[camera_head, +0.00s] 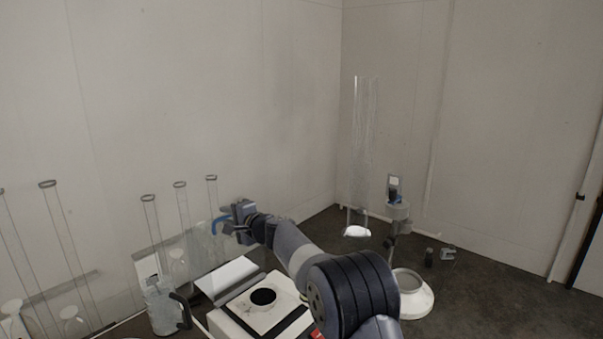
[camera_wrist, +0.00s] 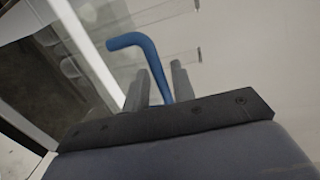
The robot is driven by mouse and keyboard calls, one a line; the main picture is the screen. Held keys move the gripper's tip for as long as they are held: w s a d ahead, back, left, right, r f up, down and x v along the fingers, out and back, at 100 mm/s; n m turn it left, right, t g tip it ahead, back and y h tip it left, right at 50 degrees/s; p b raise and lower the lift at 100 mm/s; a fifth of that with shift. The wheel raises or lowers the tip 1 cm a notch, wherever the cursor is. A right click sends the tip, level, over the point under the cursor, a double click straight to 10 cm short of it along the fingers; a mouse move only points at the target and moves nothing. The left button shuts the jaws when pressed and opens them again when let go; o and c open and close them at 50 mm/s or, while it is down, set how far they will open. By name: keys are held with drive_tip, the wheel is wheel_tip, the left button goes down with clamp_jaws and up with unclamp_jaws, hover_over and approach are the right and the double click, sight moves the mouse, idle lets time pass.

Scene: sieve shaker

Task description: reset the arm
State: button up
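My gripper (camera_head: 236,218) is raised in front of the left wall, above the white machine (camera_head: 233,322). In the wrist view my gripper (camera_wrist: 160,70) has a bent blue rod (camera_wrist: 130,40) between its two dark fingers, which look closed against it. The rod's hooked end sticks out past the fingertips to the left. In the head view the blue rod (camera_head: 217,223) shows at the gripper's tip. My arm reaches from the lower right over the machine and hides part of it.
A clear jug (camera_head: 160,309) with a dark handle stands left of the machine. Tall clear tubes (camera_head: 188,215) stand along the left wall. A white ring-shaped base (camera_head: 413,300) and a tall clear column (camera_head: 363,150) are at the right. Open dark floor (camera_head: 500,300) lies further right.

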drive_tip(key=shift+w+a+r+p, duration=0.1)
drive_tip(key=shift+a+r+p, duration=0.1)
drive_tip(key=shift+p, duration=0.6)
drive_tip(key=b+v, duration=0.5)
drive_tip(key=v, duration=0.5)
drive_tip(key=shift+d, duration=0.25)
